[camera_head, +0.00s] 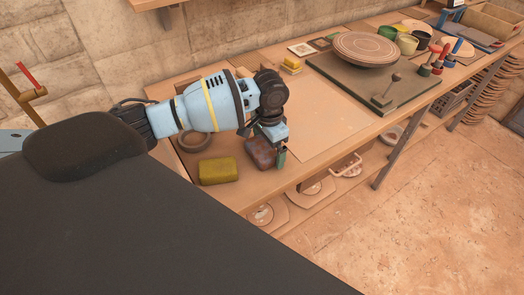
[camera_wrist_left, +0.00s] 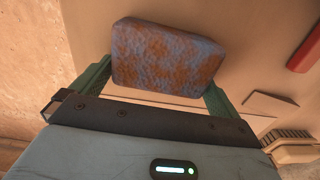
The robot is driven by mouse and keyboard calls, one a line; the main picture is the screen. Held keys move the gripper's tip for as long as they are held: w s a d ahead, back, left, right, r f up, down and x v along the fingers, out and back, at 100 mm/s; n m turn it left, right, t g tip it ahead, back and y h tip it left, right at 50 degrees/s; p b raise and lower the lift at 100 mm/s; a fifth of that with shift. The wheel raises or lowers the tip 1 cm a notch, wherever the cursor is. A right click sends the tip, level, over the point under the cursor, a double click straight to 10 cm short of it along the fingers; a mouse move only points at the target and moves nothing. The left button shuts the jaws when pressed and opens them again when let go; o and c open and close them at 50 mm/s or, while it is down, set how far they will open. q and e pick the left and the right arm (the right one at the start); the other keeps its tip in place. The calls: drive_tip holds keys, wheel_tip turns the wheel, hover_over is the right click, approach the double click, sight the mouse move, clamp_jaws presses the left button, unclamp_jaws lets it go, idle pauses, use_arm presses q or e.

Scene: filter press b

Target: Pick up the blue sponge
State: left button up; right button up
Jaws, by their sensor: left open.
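The blue sponge is a mottled blue and rust-brown block (camera_head: 259,152) on the workbench near its front edge. In the left wrist view the sponge (camera_wrist_left: 168,55) lies across the gap between the green fingers. My left gripper (camera_head: 276,150) reaches down at the sponge, with one green finger showing at its right side in the head view. In the left wrist view my left gripper (camera_wrist_left: 160,88) is open, with a finger toward each end of the sponge. Whether the fingers touch it I cannot tell. My right gripper is not in view.
A yellow-green sponge (camera_head: 219,171) lies left of the blue sponge, near the bench edge. A dark ring (camera_head: 195,141) lies behind it, partly behind my arm. A pale board (camera_head: 318,118) lies to the right, then a round wheel (camera_head: 365,47) on a dark slab (camera_head: 420,90).

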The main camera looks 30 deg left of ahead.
use_arm(q)
drive_tip(key=c, duration=0.7)
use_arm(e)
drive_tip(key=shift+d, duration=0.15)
use_arm(q)
drive_tip(key=shift+r, duration=0.85)
wheel_tip(320, 180, up, 2)
drive_tip(key=shift+s+d+r, duration=0.1)
drive_tip(key=shift+s+d, duration=0.05)
drive_tip(key=s+d+r+p, duration=0.1)
drive_tip(key=s+d+p, duration=0.1)
drive_tip(key=s+d, duration=0.7)
drive_tip(key=shift+s, duration=1.9)
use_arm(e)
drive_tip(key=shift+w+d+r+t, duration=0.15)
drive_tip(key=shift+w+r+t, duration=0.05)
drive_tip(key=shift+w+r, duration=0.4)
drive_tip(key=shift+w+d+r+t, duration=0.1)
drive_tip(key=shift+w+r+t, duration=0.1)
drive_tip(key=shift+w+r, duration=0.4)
